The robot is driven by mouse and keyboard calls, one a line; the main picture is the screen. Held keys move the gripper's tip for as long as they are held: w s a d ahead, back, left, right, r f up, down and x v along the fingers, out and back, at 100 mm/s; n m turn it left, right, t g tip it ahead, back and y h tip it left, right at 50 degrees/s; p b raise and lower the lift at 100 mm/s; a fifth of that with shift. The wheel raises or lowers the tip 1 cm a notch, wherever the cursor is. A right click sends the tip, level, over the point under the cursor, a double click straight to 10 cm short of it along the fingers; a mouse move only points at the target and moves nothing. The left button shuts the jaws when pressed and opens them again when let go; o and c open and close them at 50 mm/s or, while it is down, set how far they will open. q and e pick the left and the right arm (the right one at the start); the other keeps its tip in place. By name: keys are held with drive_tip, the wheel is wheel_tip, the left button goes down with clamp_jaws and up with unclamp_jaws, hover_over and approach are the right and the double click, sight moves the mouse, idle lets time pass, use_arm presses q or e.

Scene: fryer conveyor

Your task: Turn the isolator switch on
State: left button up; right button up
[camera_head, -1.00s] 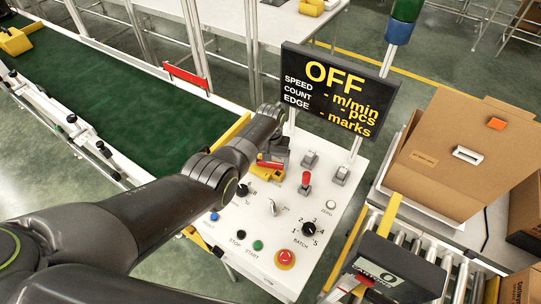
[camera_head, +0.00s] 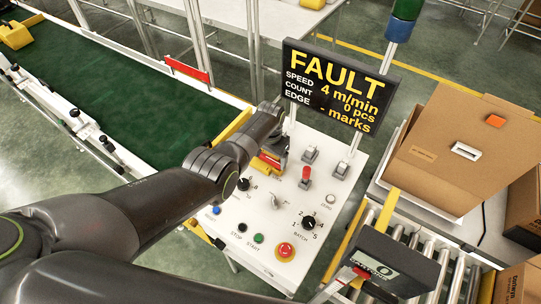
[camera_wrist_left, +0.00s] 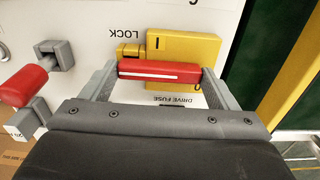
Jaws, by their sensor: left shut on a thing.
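The isolator switch shows in the left wrist view as a red bar handle (camera_wrist_left: 160,70) in front of a yellow plate (camera_wrist_left: 185,46). My left gripper (camera_wrist_left: 162,76) has one finger at each end of the red handle and is shut on it. In the head view my left gripper (camera_head: 273,148) is at the upper left of the white control panel (camera_head: 262,212), and it partly hides the red and yellow switch (camera_head: 262,166). The display (camera_head: 337,86) reads FAULT, 4 m/min, 0 pcs.
A red-topped lever (camera_head: 305,175) and grey toggles (camera_head: 310,153) stand just right of the gripper. Knobs, buttons and a red stop button (camera_head: 285,250) lie nearer. A green conveyor belt (camera_head: 100,110) is left; a cardboard box (camera_head: 450,150) is right.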

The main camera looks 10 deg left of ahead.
sight(270, 159)
use_arm(q)
drive_tip(key=shift+w+r, duration=0.1)
drive_tip(key=o, duration=0.7)
drive_tip(key=shift+r, duration=0.25)
wheel_tip(270, 159, up, 6)
drive_tip(key=shift+f+p, duration=0.1)
drive_tip(key=shift+p, duration=0.75)
wheel_tip(270, 159, up, 11)
drive_tip(key=b, duration=0.1)
